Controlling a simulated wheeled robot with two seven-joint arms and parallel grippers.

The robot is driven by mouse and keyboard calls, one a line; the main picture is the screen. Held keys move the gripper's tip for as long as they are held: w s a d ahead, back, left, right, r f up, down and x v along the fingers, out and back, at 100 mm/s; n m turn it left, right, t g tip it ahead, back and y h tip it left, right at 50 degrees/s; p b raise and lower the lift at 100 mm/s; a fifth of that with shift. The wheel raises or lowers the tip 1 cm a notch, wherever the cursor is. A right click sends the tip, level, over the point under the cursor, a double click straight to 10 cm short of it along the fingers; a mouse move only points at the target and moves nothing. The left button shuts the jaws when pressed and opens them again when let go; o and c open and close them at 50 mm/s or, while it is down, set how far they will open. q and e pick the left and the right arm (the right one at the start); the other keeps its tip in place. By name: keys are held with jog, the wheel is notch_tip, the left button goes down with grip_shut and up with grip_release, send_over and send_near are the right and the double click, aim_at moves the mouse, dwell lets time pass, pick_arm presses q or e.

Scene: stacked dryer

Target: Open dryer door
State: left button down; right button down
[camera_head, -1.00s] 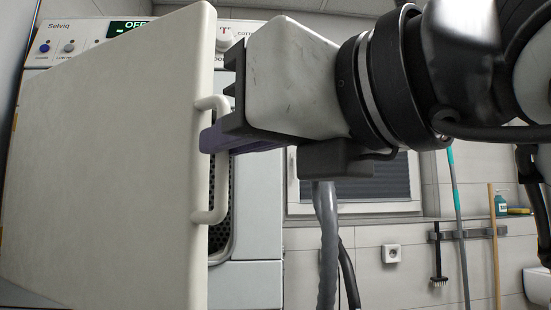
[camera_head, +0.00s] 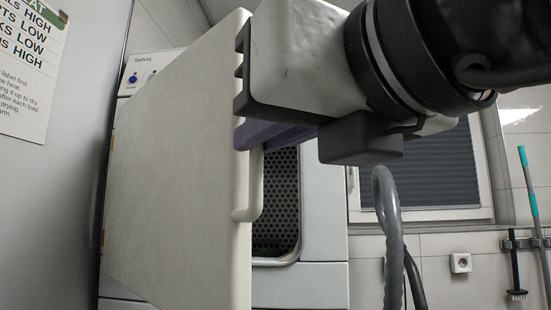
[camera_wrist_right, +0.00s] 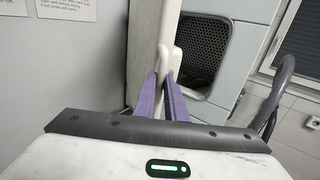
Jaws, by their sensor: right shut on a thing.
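The dryer door (camera_head: 180,165) is a large off-white panel swung open, its hinge side at the left and its free edge toward me. A pale bar handle (camera_head: 256,195) is on that free edge. My right gripper (camera_head: 243,140), with purple fingers, is at the upper part of the handle. In the right wrist view the fingers (camera_wrist_right: 163,92) close together on the handle (camera_wrist_right: 166,58). The dryer's opening with a perforated dark inner wall (camera_head: 277,205) shows right of the door, and also in the right wrist view (camera_wrist_right: 202,52). My left gripper is not in view.
A grey wall panel with a printed sign (camera_head: 25,70) stands close on the left. A window with a dark blind (camera_head: 430,165) is behind on the right. A wall socket (camera_head: 460,263) and hanging cleaning tools (camera_head: 515,265) are farther right.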

jog(key=c, duration=2.1)
grip_release()
jog(key=shift+w+a+r, duration=0.1)
jog(key=shift+w+a, duration=0.1)
jog(key=shift+r, duration=0.1)
notch_tip(320, 180, up, 10)
jog(key=p, duration=0.2)
